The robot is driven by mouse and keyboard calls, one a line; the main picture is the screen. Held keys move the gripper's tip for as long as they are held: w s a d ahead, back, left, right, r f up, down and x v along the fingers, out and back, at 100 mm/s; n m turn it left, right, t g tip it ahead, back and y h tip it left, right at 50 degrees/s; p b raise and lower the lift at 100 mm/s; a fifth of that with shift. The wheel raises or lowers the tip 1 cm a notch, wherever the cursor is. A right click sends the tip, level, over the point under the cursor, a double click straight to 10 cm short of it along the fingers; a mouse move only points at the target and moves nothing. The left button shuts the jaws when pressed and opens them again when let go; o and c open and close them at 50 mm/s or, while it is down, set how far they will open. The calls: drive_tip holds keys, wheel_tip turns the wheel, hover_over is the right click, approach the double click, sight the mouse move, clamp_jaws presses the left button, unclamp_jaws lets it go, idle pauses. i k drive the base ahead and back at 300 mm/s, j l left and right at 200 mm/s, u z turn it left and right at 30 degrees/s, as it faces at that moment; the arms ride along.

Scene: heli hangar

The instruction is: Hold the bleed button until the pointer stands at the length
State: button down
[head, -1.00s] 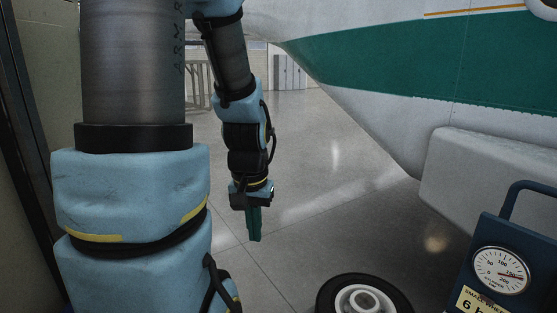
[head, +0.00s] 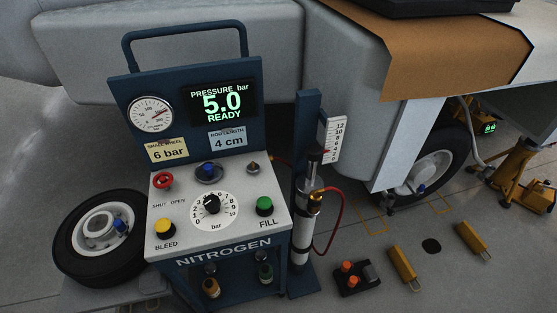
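The yellow bleed button (head: 165,228) is at the lower left of the nitrogen cart's sloped panel (head: 183,252), above the label BLEED. A placard (head: 227,139) on the cart reads rod length 4 cm. To the right of the panel stands a strut with a rod (head: 313,165) and a white numbered scale (head: 336,139) with 12 near its top. A small red mark shows near the scale's lower left edge; its exact reading is too small to tell. My gripper is outside this view, and nothing touches the bleed button.
The display (head: 222,103) reads pressure 5.0 bar, READY. A green FILL button (head: 265,206), a black dial (head: 212,204) and a red valve knob (head: 163,181) share the panel.

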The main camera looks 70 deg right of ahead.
sight(162, 225)
drive_tip(key=z, duration=2.5)
drive_tip(key=u, duration=2.45)
drive_tip(key=k+l+u, duration=0.2)
drive_tip(key=k+l, duration=0.1)
drive_tip(key=l, duration=0.2)
drive_tip(key=k+l, duration=0.15)
drive_tip(key=l, duration=0.15)
